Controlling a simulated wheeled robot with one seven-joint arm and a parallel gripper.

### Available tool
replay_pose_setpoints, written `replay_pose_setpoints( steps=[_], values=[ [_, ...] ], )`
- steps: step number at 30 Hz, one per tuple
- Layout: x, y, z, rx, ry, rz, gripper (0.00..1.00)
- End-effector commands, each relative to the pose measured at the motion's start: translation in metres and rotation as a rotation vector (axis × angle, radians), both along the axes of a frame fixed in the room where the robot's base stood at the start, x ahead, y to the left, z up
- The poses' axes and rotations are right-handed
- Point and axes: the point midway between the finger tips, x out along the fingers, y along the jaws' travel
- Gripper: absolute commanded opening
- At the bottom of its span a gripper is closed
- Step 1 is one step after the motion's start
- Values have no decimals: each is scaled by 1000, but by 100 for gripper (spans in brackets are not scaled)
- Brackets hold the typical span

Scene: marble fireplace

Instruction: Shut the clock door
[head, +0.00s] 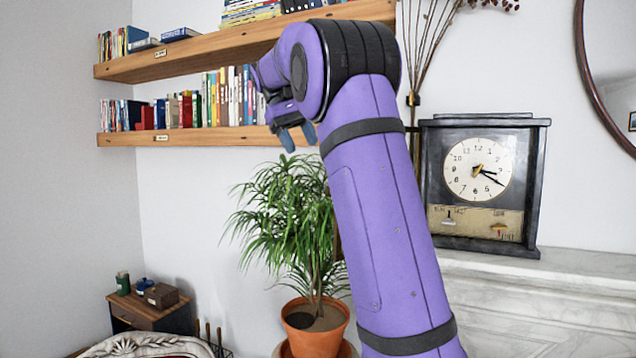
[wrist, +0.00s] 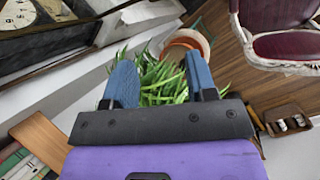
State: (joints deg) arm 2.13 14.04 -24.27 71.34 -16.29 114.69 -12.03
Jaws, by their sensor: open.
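The clock (head: 478,185) is a dark, square-cased mantel clock with a cream round dial and a tan panel below it. It stands upright on the marble mantel, right of my arm. Its dark front frame shows, but I cannot tell how far the door stands from the case. Part of the clock also shows at the top left of the wrist view (wrist: 50,45). My gripper (head: 297,137) is at the upper middle of the head view, left of the clock and apart from it, above the plant. In the wrist view its two blue fingers (wrist: 160,62) are spread and empty.
A potted plant (head: 315,325) stands below my gripper. Wooden shelves with books (head: 200,138) are on the wall behind it. The pale marble mantel (head: 580,268) has free room right of the clock. A round mirror (head: 592,90) hangs at the far right.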

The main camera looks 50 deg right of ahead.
Motion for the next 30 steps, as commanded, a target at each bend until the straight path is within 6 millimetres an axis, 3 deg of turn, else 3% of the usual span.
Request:
replay_pose_setpoints(
  steps=[8,23,30],
  values=[
    [-13,-2,-3,18,2,28,52],
    [-33,13,-3,2,1,101,52],
    [-44,9,-24,2,3,101,52]
  ],
)
